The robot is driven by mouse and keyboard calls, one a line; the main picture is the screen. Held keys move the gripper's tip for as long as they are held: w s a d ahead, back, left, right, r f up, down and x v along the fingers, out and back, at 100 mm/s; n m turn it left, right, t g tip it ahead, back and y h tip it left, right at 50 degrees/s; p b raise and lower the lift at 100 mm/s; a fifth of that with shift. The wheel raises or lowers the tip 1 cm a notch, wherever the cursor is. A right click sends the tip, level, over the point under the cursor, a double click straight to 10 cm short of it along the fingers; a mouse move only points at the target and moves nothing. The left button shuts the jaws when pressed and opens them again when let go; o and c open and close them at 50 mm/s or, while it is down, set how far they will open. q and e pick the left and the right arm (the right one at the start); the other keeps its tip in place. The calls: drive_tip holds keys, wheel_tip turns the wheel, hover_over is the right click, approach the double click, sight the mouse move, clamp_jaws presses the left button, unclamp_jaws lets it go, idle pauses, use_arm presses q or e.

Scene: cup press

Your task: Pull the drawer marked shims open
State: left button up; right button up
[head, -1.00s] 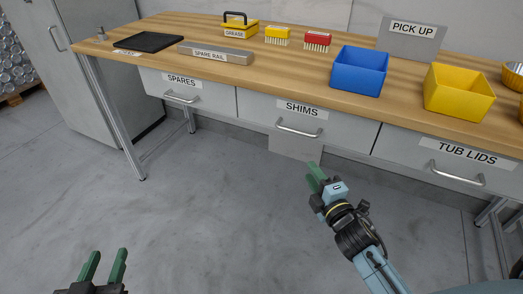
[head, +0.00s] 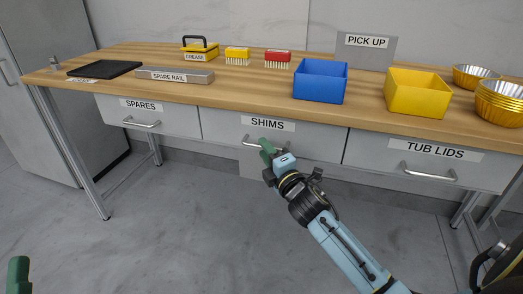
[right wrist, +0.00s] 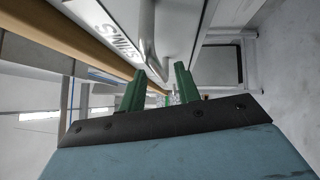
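The drawer marked SHIMS (head: 318,143) is the middle one of the bench's drawers, and its front is closed. Its bar handle (head: 250,143) is partly hidden behind my right gripper (head: 266,150). In the right wrist view my right gripper (right wrist: 159,84) has its green fingers apart, with the handle (right wrist: 147,38) just ahead of the tips. I cannot tell whether the bar lies between the fingers or touches them. Of my left gripper, one green finger (head: 18,275) shows at the lower left, with clear floor beside it; the other finger is outside the picture.
The SPARES drawer (head: 175,120) is on the left and the TUB LIDS drawer (head: 385,165) on the right, both closed. A blue bin (head: 320,84) and a yellow bin (head: 418,95) stand on the benchtop above. The floor (head: 180,240) before the bench is clear.

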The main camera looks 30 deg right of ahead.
drive_tip(key=shift+w+r+b, duration=0.2)
drive_tip(key=shift+w+b, duration=0.1)
drive_tip(key=shift+w, duration=1.05)
clamp_jaws()
